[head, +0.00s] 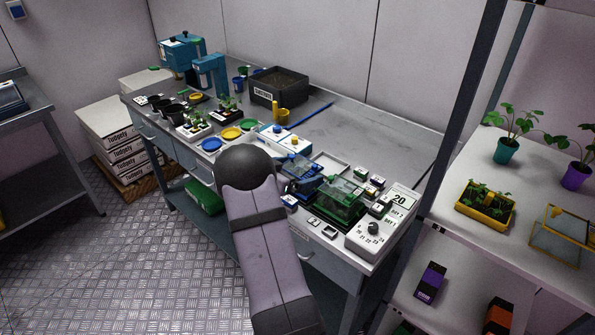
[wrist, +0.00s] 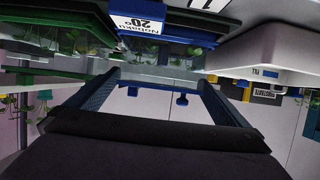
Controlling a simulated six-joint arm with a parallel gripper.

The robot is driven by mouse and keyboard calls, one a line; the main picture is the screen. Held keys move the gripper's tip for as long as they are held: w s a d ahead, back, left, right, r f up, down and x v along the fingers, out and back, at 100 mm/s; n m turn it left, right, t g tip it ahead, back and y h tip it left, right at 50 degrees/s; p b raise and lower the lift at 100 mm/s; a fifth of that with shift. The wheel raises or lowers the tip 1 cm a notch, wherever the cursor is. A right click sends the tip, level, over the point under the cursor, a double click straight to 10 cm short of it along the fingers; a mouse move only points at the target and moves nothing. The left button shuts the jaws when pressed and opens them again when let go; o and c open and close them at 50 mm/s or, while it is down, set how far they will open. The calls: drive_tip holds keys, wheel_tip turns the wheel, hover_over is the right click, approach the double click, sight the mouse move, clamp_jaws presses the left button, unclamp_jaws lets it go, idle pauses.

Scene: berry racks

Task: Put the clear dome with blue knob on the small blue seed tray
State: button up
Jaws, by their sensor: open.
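My gripper (wrist: 158,80) is open in the wrist view, with a finger at each side and nothing clearly held between them. Two small blue knobs (wrist: 182,98) show between the fingers, and the clear domes under them are hard to make out. A blue tray (head: 305,187) with greenery stands near the front of the bench in the head view, beside the green one. It cannot be told for sure which blue piece is the small seed tray. In the head view my arm hides part of the bench front, and my gripper cannot be told apart from the blue things there.
A green tray with a clear cover (head: 340,201) and a white dial box (head: 373,230) stand at the right front. Yellow and green dishes (head: 231,133), seedlings and a dark soil bin (head: 278,88) stand further back. The bench's back right is clear.

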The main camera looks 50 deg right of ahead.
drive_tip(key=b+v, duration=0.1)
drive_tip(key=v, duration=1.1)
drive_tip(key=shift+b, duration=0.4)
